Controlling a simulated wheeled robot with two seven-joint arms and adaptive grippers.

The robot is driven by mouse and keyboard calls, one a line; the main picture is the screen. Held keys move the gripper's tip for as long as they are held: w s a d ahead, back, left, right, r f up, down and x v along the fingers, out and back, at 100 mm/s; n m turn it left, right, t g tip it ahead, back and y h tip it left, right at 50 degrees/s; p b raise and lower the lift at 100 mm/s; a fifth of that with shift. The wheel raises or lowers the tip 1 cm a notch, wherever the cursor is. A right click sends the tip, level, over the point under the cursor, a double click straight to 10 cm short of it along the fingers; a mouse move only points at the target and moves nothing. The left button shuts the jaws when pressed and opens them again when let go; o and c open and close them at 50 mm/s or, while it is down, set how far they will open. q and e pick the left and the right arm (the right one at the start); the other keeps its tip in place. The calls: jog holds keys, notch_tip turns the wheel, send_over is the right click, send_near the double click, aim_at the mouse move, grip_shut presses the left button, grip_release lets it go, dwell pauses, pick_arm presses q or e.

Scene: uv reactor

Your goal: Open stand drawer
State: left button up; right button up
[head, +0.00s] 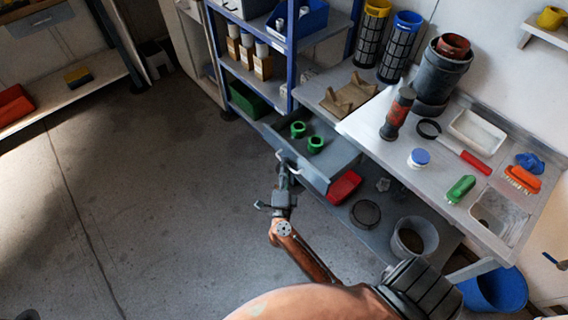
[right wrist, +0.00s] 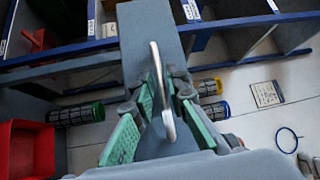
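The stand drawer (head: 327,178) is a grey box under the workbench, pulled out with its inside showing. Two green ring-shaped parts lie in it. Its pale, curved bar handle (head: 291,169) is on the front face, and it also shows in the right wrist view (right wrist: 159,82). My right gripper (head: 284,184) is at the handle. In the right wrist view its green-padded fingers (right wrist: 163,98) stand on either side of the bar, with some space visible between pads and bar. My left gripper is not in view.
The workbench (head: 386,152) holds tools, brushes and a bucket. A blue-framed shelf (head: 290,60) stands beside the drawer. A red container (head: 344,187) and a grey bucket (head: 414,238) sit on the lower shelf. The floor (head: 150,200) at left is clear.

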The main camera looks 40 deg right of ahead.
jog(key=shift+w+d+r, duration=0.1)
jog(key=shift+w+d, duration=0.25)
jog(key=shift+w, duration=0.05)
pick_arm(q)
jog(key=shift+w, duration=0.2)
pick_arm(e)
grip_shut()
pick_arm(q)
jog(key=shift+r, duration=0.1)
